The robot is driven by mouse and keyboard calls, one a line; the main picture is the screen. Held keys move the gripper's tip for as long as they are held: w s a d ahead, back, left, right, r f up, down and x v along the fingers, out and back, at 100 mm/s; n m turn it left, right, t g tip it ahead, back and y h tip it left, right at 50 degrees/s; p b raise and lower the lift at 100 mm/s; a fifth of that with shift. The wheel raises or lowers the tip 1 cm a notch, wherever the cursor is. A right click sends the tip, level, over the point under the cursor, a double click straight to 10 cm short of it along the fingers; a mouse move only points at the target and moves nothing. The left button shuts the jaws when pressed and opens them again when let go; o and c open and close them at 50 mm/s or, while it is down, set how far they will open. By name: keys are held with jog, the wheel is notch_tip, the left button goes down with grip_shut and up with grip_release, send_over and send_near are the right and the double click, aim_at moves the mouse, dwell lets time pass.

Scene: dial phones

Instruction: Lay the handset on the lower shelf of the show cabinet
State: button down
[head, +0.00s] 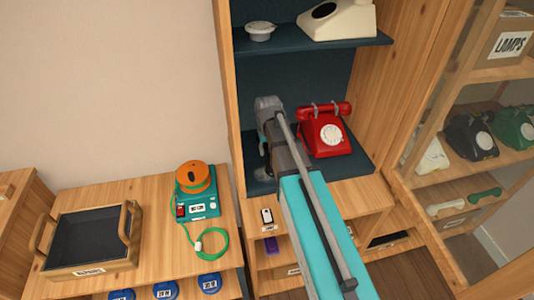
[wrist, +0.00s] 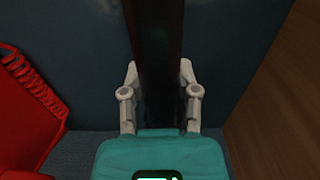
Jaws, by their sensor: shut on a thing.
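The show cabinet (head: 364,90) stands open with a dark blue upper shelf (head: 400,38) and a lower shelf (head: 358,168). My gripper (wrist: 159,76) is inside the lower bay, to the left of the red dial phone (head: 324,130). It is shut on a dark, long handset (wrist: 160,40), which runs upward between the fingers in the wrist view. In the head view my arm hides most of the handset. I cannot tell whether the handset touches the shelf. The red phone (wrist: 22,110) also shows at the left of the wrist view, beside the fingers.
A white phone body (head: 345,20) and a small pale dish (head: 260,31) stand on the upper shelf. Wooden side walls bound the bay. A tray (head: 92,272) and a teal device with an orange reel (head: 196,178) stand on the left bench. A glazed cabinet (head: 440,145) holds several phones.

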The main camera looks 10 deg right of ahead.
jog(key=shift+f, duration=0.1)
dwell(0.3)
jog(key=shift+c, duration=1.8)
grip_release()
notch_tip(320, 180, up, 12)
jog(key=p, duration=1.2)
jog(key=shift+s, duration=0.15)
jog(key=s, duration=1.5)
